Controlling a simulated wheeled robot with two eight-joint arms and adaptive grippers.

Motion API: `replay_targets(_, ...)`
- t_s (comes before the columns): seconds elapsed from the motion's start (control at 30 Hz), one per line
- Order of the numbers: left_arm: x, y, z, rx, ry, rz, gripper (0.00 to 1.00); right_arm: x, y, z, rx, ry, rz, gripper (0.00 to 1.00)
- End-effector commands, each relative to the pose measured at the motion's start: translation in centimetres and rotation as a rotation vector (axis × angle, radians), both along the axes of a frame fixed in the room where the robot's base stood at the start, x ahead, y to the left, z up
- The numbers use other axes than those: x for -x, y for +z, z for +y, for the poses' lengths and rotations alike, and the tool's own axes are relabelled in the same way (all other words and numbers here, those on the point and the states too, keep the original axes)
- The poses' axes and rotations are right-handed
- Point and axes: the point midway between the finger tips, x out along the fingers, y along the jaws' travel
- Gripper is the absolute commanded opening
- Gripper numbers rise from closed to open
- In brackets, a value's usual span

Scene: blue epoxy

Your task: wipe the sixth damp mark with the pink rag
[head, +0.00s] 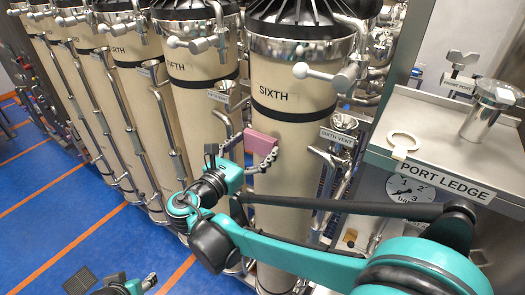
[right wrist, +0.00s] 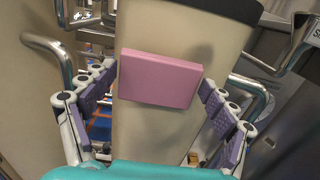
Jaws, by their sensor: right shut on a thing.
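The pink rag (head: 262,144) is a flat pink block at the front of the cream column labelled SIXTH (head: 290,83), below its black band. My left gripper (head: 135,284) is at the bottom edge, mostly cut off.
More labelled columns, including FIFTH (head: 190,95), stand in a row to the left, with steel pipes and valves between them. A steel port ledge (head: 440,120) with a gauge is at right. Blue floor (head: 60,215) is open at lower left.

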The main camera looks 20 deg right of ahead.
Motion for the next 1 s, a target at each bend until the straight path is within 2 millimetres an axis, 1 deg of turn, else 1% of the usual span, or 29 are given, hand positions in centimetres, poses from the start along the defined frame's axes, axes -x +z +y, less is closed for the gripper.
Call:
replay_targets(0.1, 0.0, -0.3, 0.0, 0.000, 0.000, 0.000, 0.46, -0.6, -0.1, 0.5, 0.000, 0.001, 0.000, 0.62)
replay_targets(0.2, 0.0, -0.1, 0.0, 0.000, 0.000, 0.000, 0.46, -0.7, 0.2, 0.6, 0.000, 0.001, 0.000, 0.62)
replay_targets(0.27, 0.0, 0.2, 0.0, 0.000, 0.000, 0.000, 0.46, -0.7, 0.5, 0.6, 0.000, 0.001, 0.000, 0.62)
replay_targets(0.5, 0.0, 1.8, 0.0, 0.000, 0.000, 0.000, 0.46, -0.5, 2.6, 0.7, 0.000, 0.000, 0.000, 0.62)
replay_targets(0.67, 0.0, 2.0, 0.0, 0.000, 0.000, 0.000, 0.46, -0.4, 2.9, 0.6, 0.000, 0.000, 0.000, 0.62)
replay_targets(0.77, 0.0, 2.0, 0.0, 0.000, 0.000, 0.000, 0.46, -0.1, 2.8, 0.3, 0.000, 0.000, 0.000, 0.62)
replay_targets(1.0, 0.0, 2.3, 0.0, 0.000, 0.000, 0.000, 0.46, 1.5, 2.8, -1.1, 0.000, -0.001, 0.000, 0.62)
